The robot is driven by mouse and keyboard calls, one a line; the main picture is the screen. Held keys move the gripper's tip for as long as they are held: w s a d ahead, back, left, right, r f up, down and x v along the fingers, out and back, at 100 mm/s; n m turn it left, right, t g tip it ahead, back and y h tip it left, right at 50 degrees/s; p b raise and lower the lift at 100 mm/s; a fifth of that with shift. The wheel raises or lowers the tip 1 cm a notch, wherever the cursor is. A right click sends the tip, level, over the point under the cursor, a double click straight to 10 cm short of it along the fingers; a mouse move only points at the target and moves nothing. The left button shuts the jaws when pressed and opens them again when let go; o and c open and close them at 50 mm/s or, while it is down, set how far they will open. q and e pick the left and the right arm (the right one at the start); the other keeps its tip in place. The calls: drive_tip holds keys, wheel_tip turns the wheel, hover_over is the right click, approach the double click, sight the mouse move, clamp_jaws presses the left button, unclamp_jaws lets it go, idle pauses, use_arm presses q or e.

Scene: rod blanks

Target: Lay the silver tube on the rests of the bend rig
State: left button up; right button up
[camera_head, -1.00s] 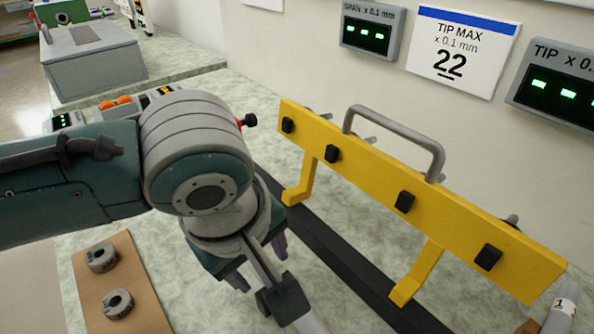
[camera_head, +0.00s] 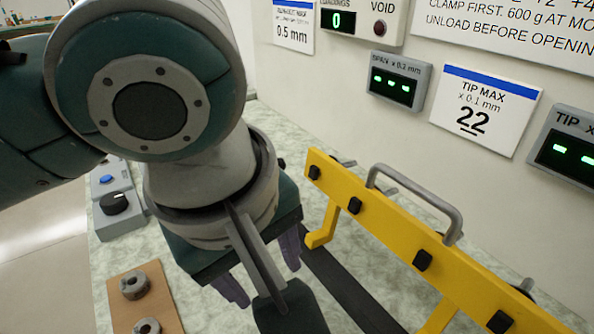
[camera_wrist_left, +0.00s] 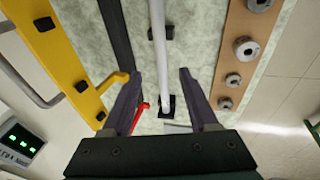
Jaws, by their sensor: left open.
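In the left wrist view a pale silver tube (camera_wrist_left: 159,55) runs lengthwise over black blocks (camera_wrist_left: 167,105) on the bench. My left gripper (camera_wrist_left: 160,72) is open and empty, with the tube in view between its two purple fingers; the height gap is unclear. In the head view my left gripper (camera_head: 266,283) points down, and my arm hides the tube. The yellow frame of the rig (camera_head: 392,232), with black knobs and a grey handle, stands right of my gripper. It is also at the left of the wrist view (camera_wrist_left: 62,62). My right gripper is not in view.
A dark rail (camera_wrist_left: 116,35) lies between yellow frame and tube. A brown board (camera_head: 126,290) with grey rings is left of my gripper. A control box (camera_head: 118,205) is behind it. Wall displays (camera_head: 400,78) and a "TIP MAX 22" sign (camera_head: 485,105) are at the back.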

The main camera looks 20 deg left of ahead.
use_arm(q)
drive_tip(key=s+d+m+h, duration=0.2)
drive_tip(key=s+m, duration=0.4)
drive_tip(key=s+a+f+m+y, duration=0.2)
drive_tip(key=s+a+m, duration=0.4)
drive_tip(key=a, duration=0.4)
drive_tip(key=shift+s+f+m, duration=0.2)
drive_tip(key=shift+s+m, duration=0.1)
drive_tip(key=shift+s, duration=0.3)
drive_tip(key=shift+c, duration=0.2)
